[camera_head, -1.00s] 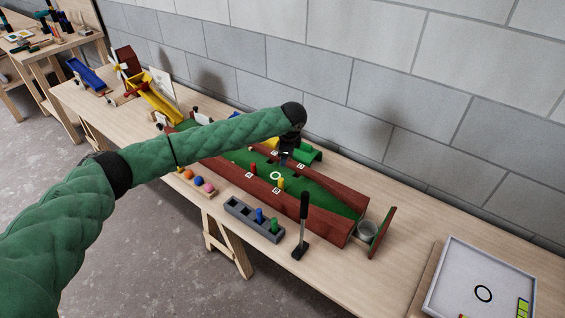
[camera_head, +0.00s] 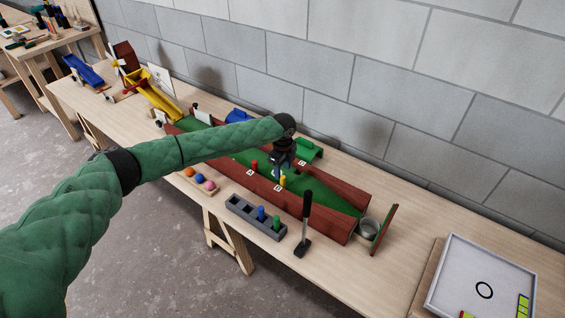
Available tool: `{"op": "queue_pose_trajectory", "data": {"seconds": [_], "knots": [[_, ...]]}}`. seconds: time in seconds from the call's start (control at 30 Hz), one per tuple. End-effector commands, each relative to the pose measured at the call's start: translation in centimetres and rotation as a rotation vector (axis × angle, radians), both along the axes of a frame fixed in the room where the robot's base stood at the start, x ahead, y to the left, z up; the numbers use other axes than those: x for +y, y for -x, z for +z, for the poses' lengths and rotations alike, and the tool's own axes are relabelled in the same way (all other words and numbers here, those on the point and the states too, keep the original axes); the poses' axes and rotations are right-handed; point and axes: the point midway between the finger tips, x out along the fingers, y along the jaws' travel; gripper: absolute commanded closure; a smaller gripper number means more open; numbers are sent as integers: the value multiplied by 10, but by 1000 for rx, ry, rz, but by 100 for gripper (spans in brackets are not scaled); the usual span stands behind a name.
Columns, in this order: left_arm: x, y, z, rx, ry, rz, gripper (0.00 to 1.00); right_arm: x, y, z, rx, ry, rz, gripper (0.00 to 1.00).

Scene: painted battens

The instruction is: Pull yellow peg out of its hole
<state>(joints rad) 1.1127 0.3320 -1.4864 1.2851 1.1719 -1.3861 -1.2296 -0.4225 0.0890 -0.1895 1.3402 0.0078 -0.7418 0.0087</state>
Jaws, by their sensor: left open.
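The yellow peg (camera_head: 283,181) stands upright at the near side of the green lane (camera_head: 322,194), beside the near red-brown batten (camera_head: 318,219). My left gripper (camera_head: 281,170) is open and points down just above and behind the yellow peg. Whether its fingers touch the peg I cannot tell. A red peg (camera_head: 254,166) stands to the left along the same side. The hole around the yellow peg's foot is too small to make out. My right gripper is not in view.
A grey block (camera_head: 240,210) with a blue peg (camera_head: 261,213) and a green peg (camera_head: 276,223) lies in front. A green arch (camera_head: 309,150) is behind the lane. A metal cup (camera_head: 369,228) sits at the right end.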

Motion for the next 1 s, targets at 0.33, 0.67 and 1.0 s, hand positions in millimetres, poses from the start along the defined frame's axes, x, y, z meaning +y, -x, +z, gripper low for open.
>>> {"op": "queue_pose_trajectory", "data": {"seconds": [0.33,0.67,1.0], "knots": [[0,0,-41,1,-1,2,53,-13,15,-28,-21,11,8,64],[1,0,-52,0,0,2,53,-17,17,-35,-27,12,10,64],[0,0,-52,0,0,2,96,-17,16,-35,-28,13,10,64]]}}
